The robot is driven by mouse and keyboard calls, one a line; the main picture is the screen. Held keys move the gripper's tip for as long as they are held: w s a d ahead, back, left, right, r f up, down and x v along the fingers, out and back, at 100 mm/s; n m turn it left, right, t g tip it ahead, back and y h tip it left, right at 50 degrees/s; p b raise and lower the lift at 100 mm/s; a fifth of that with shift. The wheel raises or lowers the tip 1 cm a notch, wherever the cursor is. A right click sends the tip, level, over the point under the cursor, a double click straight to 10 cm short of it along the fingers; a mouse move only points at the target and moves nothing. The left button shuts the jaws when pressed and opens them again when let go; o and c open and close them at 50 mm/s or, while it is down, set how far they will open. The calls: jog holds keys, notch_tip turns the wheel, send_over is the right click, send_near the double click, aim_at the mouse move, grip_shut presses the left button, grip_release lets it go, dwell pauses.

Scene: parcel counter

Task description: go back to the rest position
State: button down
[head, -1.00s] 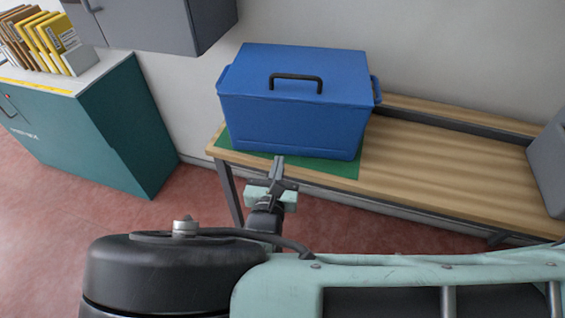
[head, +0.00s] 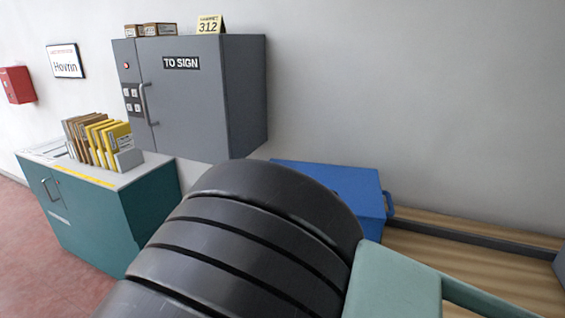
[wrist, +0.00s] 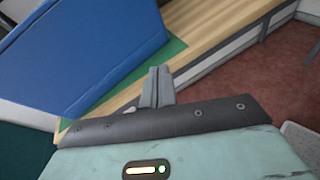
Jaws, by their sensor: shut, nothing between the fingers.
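My gripper (wrist: 157,87) shows in the wrist view with its two fingers together and nothing between them. It points towards the wooden bench (wrist: 215,30), near the green mat (wrist: 176,48) and the blue box (wrist: 90,50). I cannot tell its exact distance from them. In the head view my own arm fills the lower middle and hides the gripper. The blue box (head: 360,185) shows only in part behind the arm, on the bench (head: 440,255).
A grey wall cabinet (head: 190,95) marked "TO SIGN" hangs at the upper middle. A teal cabinet (head: 95,215) with upright envelopes (head: 97,140) on top stands at the left. A red box (head: 17,85) is on the wall. Red floor (head: 30,260) is open at lower left.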

jog(key=s+d+r+m+g+y, duration=0.2)
jog(key=s+r+m+g+y, duration=0.3)
jog(key=s+r+m, duration=0.4)
jog(key=s+d+r+m+g+y, duration=0.3)
jog(key=s+r+m+g+y, duration=0.2)
jog(key=s+r+m, duration=0.4)
jog(key=shift+s+g, duration=0.15)
jog(key=shift+g, duration=0.45)
